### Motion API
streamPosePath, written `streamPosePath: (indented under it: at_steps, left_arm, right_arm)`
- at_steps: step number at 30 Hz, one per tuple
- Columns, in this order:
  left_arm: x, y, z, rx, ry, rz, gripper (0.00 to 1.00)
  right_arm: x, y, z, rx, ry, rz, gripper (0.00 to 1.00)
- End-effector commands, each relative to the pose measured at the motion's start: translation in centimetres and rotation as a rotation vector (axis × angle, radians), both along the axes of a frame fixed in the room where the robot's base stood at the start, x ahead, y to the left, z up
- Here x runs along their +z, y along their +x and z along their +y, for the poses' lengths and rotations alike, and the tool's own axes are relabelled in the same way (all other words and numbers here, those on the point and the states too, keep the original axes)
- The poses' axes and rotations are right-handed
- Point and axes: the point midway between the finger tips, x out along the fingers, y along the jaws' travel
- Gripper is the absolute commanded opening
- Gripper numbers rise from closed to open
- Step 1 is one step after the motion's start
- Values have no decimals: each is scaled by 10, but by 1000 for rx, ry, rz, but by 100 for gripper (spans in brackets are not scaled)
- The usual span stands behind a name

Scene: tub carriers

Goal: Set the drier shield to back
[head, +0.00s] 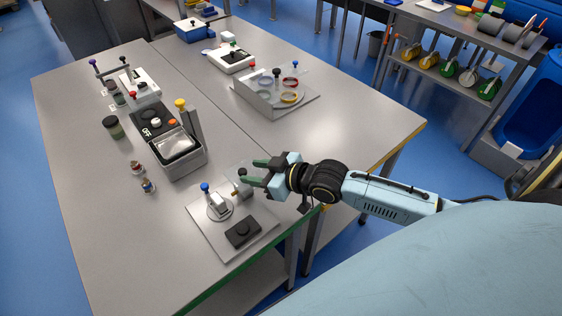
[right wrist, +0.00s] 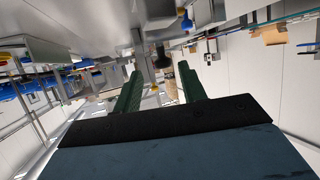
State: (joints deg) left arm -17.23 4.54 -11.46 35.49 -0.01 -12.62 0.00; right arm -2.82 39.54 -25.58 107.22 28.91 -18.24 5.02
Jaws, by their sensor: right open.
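A device on a light grey base plate (head: 205,237) stands at the table's near edge. The panel may be the drier shield; I cannot tell for sure. My right gripper (head: 252,171) is open at that panel, its fingers pointing left, around or beside a small dark-tipped part. Contact is unclear. The right wrist view shows its two green fingers (right wrist: 160,90) apart. My left gripper is out of view.
A grey bin device (head: 188,165) with a yellow knob stands farther back, with small jars (head: 137,168) to its left. A clear-walled stand with coloured rings (head: 258,103) sits at the far right. The table's left front is clear.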

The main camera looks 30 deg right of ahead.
Motion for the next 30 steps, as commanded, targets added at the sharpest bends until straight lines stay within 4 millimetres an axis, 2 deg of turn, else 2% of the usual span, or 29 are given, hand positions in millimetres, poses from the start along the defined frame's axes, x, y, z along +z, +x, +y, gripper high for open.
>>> streamPosePath:
  at_steps: [1, 6, 13, 20, 30]
  left_arm:
    - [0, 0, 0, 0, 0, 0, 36]
    - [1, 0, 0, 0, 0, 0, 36]
    - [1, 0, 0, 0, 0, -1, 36]
    - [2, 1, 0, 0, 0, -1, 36]
    - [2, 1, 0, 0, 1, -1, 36]
  right_arm:
    - [3, -11, -5, 2, -2, 3, 41]
    - [17, -38, -20, 2, -1, 3, 41]
    - [29, -63, -35, 0, -1, 4, 41]
    - [35, -74, -41, 0, 0, 0, 41]
    - [36, -74, -42, 0, 0, 0, 41]
